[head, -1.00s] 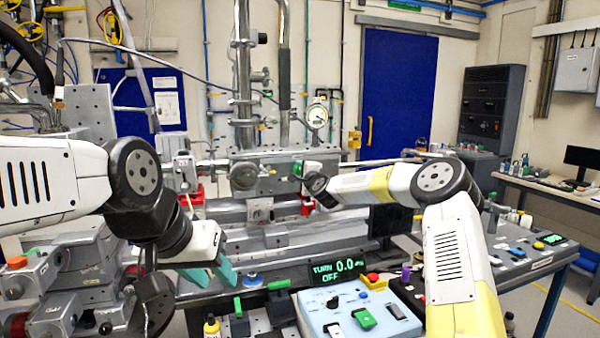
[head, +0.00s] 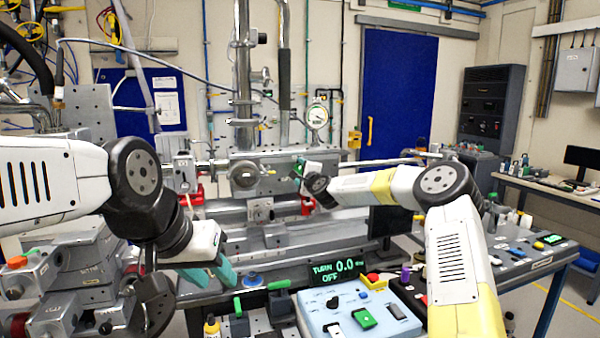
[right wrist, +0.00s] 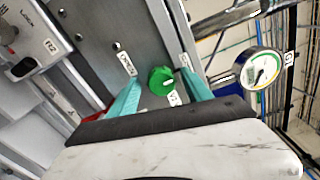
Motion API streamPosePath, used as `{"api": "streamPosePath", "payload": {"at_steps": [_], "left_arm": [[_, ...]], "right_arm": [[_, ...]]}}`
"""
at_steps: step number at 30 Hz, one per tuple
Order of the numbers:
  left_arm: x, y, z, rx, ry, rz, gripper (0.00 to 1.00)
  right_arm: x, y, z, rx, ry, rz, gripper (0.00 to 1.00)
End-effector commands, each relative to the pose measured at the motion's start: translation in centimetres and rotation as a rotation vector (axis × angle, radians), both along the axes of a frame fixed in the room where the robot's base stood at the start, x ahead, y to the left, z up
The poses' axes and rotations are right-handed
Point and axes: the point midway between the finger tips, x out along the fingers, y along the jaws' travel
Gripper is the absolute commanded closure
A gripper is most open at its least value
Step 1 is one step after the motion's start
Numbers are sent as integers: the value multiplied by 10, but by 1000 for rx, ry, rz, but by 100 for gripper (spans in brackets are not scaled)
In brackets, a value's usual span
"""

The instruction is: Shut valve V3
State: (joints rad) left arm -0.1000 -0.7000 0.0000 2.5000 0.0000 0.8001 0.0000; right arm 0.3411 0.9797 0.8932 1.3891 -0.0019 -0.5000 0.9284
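Valve V3 shows in the right wrist view as a round green knob (right wrist: 161,80) on a grey metal panel. Small labels surround it; they are tilted and hard to read. My right gripper (right wrist: 160,88) is open, with one teal finger on each side of the knob and visible gaps, so it does not grip it. In the head view my right gripper (head: 299,171) is at the panel behind the bench, and its wrist hides most of the knob. My left gripper (head: 210,274) hangs with teal fingers apart and empty above the front bench, far from the valve.
A pressure gauge (right wrist: 261,69) is beside the panel, right of the knob; it shows in the head view (head: 317,117) too. A light blue control box (head: 345,312) and a green "TURN 0.0 OFF" display (head: 335,272) stand below my right arm. A horizontal pipe (head: 385,162) runs behind it.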

Motion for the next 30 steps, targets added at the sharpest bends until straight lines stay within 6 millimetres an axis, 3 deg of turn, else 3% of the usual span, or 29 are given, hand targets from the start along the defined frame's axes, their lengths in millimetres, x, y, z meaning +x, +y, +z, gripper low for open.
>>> {"api": "streamPosePath", "payload": {"at_steps": [11, 21, 30], "left_arm": [[0, 0, 0, 0, 0, 0, 64], [0, 0, 0, 0, 0, 0, 64], [0, 0, 0, 0, 0, 0, 64]], "right_arm": [[-7, -3, 2, -1, -2, 0, 43], [-57, -19, 1, -2, -2, 0, 43], [-74, -24, 1, -1, -1, 0, 43]]}}
